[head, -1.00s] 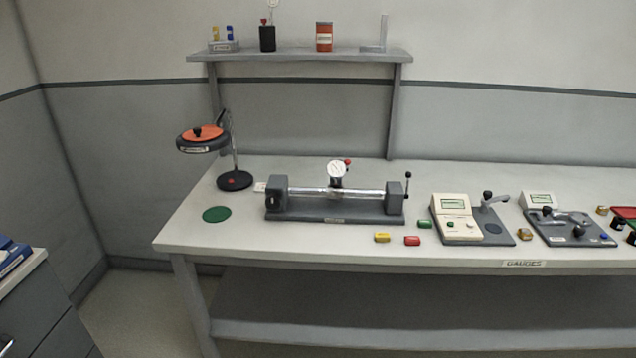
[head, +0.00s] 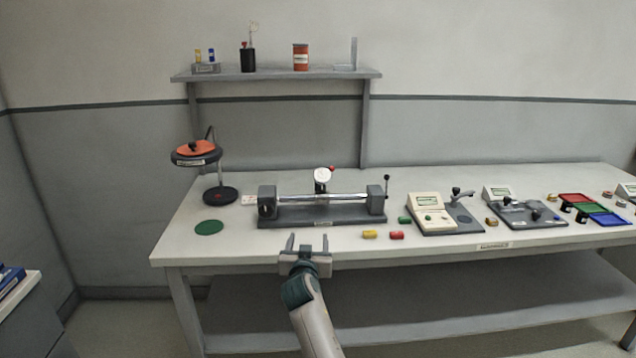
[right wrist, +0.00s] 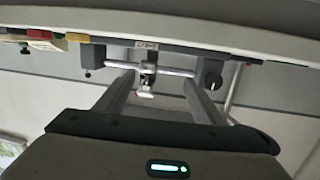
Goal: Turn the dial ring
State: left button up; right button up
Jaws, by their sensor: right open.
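The dial gauge (head: 322,175), with a round white face and its ring, stands on a bench fixture (head: 322,216) with a bright rod between two grey end blocks. A small red knob (head: 332,168) shows at the dial's upper right. In the right wrist view, upside down, the dial (right wrist: 145,94) shows between my fingers, its marks too small to read. My right gripper (head: 308,243) is open and empty, in front of the bench edge and short of the fixture. Its fingers also show in the right wrist view (right wrist: 158,82). My left gripper is out of view.
A green disc (head: 209,227) and a magnifier lamp (head: 196,152) are on the left of the bench. Two gauge units (head: 432,213) (head: 520,213) stand farther right. A shelf (head: 275,75) is behind.

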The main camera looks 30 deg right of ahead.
notch_tip(320, 180, up, 10)
jog(key=w+d+m+h, duration=0.1)
jog(key=d+m+h, duration=0.1)
jog(key=shift+w+d+m+h, duration=0.15)
jog(key=shift+d+m+h, duration=0.15)
